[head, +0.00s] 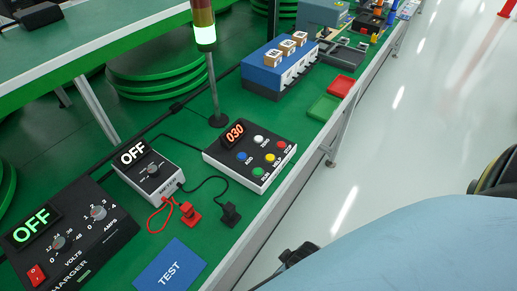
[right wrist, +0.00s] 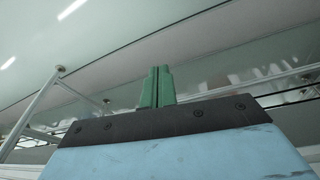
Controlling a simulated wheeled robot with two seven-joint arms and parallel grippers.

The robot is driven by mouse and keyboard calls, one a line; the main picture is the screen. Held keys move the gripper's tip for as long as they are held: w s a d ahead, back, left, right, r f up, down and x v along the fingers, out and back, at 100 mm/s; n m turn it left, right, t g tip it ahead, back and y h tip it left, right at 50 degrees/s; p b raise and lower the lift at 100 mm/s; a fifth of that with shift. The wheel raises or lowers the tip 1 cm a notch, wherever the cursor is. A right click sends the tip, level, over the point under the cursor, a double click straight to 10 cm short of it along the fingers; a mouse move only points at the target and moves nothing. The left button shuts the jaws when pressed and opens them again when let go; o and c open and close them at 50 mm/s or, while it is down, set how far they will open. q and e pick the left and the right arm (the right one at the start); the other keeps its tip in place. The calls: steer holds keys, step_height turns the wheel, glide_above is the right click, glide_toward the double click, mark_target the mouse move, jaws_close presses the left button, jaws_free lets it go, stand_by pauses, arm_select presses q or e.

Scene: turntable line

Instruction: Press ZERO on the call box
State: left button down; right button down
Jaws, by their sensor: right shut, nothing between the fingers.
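The call box (head: 250,155) is a black-topped, white-sided box on the green bench in the head view. Its display (head: 235,132) reads 030 in red. The white ZERO button (head: 258,139) is at its far edge, with blue ADD (head: 241,156), yellow HELP, red STOP and green RUN buttons around it. Nothing touches the box's buttons. My right gripper shows in the right wrist view as two green fingers (right wrist: 156,88) pressed together and empty, with floor and bench legs behind them. In the head view my light blue right arm is off the bench's right side. My left gripper is out of view.
A signal post (head: 213,85) with a lit white-green section rises just behind the call box. Left of it are a meter (head: 147,170) reading OFF, red and black leads, a charger (head: 65,245) and a blue TEST card (head: 170,265). Red and green trays (head: 323,107) lie beyond.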

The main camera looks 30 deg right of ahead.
steer(key=w+d+r+n+t+h+b, duration=0.15)
steer(key=w+d+r+t, duration=0.3)
steer(key=w+r, duration=0.65)
steer(key=w+d+r+n+t+h, duration=0.1)
steer(key=w+d+r+t+h, duration=0.2)
steer(key=w+r+t, duration=0.75)
steer(key=w+a+r+n+g+y, duration=0.1)
steer(key=w+a+r+n+y, duration=0.3)
steer(key=r+n+y, duration=0.55)
steer(key=w+a+r+n+g+y, duration=0.1)
steer(key=w+a+r+n+y, duration=0.35)
steer(key=n, duration=0.85)
steer(key=w+d+f+n+g+h, duration=0.2)
steer(key=d+g, duration=0.1)
steer(key=d, duration=0.3)
steer(key=w+d+f+n+g+h, duration=0.1)
steer(key=d+f+n+g+h, duration=0.1)
steer(key=d, duration=0.5)
steer(key=n+g+h, duration=0.1)
steer(key=g, duration=0.1)
steer(key=shift+w+d+f+g, duration=0.2)
steer(key=shift+w+f+g, duration=0.1)
steer(key=shift+w+f, duration=0.1)
steer(key=shift+f, duration=0.15)
